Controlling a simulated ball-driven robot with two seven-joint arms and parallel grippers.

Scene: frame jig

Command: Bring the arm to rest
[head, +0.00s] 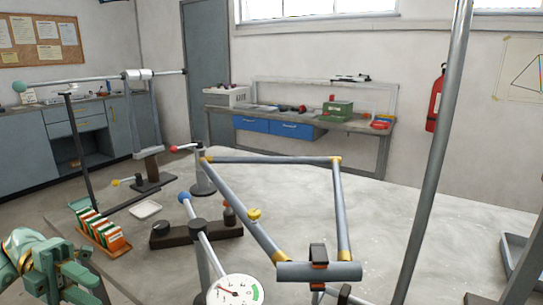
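My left gripper (70,288), green with a gold wrist, is at the lower left corner, partly cut off by the picture edge. Its fingers are seen at an angle that does not show whether they are open or shut. No object shows clearly between them. It is in front of the orange rack (116,246) and apart from the tube frame (270,160). The frame has grey tubes and gold joints and sits over the pale table (400,215). A thick grey tube (295,271) with a black and orange clamp (318,254) is at its near end. My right gripper is not in view.
Blue-ball (184,196) and red-ball (174,149) levers stand left of the frame. A round dial gauge (235,290) is at the front. A tall grey pole (436,145) rises on the right. A white dish (146,210) lies near the rack. The table's right side is mostly clear.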

